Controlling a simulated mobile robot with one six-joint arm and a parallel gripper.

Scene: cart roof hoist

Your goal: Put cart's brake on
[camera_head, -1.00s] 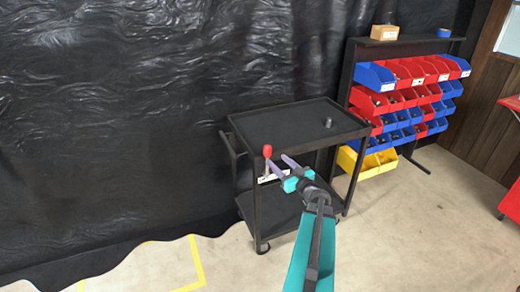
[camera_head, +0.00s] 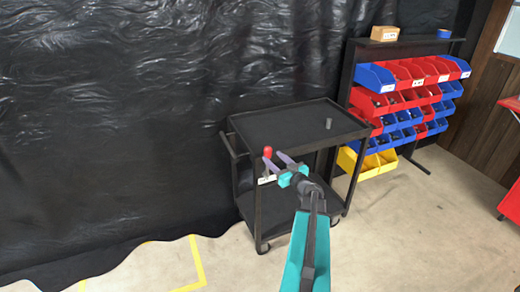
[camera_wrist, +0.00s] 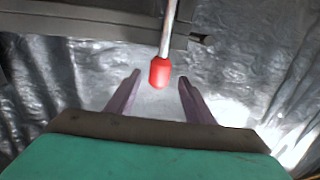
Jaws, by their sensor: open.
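The black cart (camera_head: 285,126) stands against the dark curtain in the head view. Its brake lever has a red knob (camera_head: 267,151) at the cart's near left corner, above a small white label (camera_head: 266,179). In the wrist view the red knob (camera_wrist: 160,72) hangs from a pale metal rod (camera_wrist: 168,30), just beyond and between the fingertips. My gripper (camera_head: 273,162) is open, with its purple fingers on either side of the knob's line. In the wrist view my gripper (camera_wrist: 157,83) shows a gap around the knob, and the fingers do not appear to touch it.
A small grey cylinder (camera_head: 328,123) stands on the cart's top. A rack of red, blue and yellow bins (camera_head: 405,100) is to the right of the cart. Yellow tape (camera_head: 197,262) marks the floor at left.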

